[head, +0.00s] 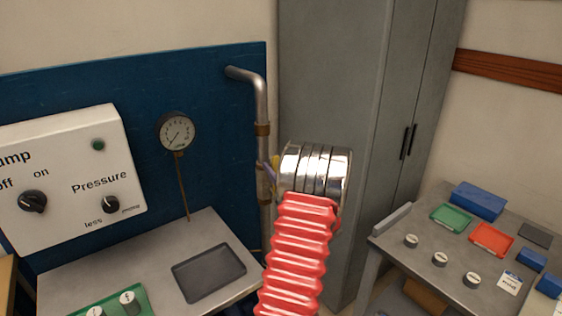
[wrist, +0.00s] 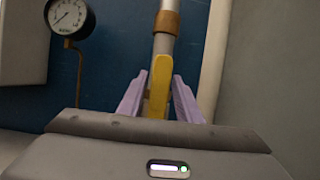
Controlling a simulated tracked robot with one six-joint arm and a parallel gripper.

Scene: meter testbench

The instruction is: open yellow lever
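The yellow lever (wrist: 159,86) stands upright on the vertical metal pipe (wrist: 163,45) in the wrist view. My gripper (wrist: 161,75) has its two purple fingers one on each side of the lever, apart, with a narrow gap visible on both sides. It is open, and the lever's lower end is hidden behind my gripper body. In the head view a small part of the yellow lever (head: 275,161) and a purple finger of my gripper (head: 269,174) show beside the pipe (head: 262,105). My silver wrist and red arm hide the rest.
A pressure gauge (head: 177,131) is on the blue panel (head: 215,85), left of the pipe. A white pump control box (head: 75,170) is further left. A grey cabinet (head: 335,90) stands right of the pipe. A side table (head: 450,262) with trays and weights is at right.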

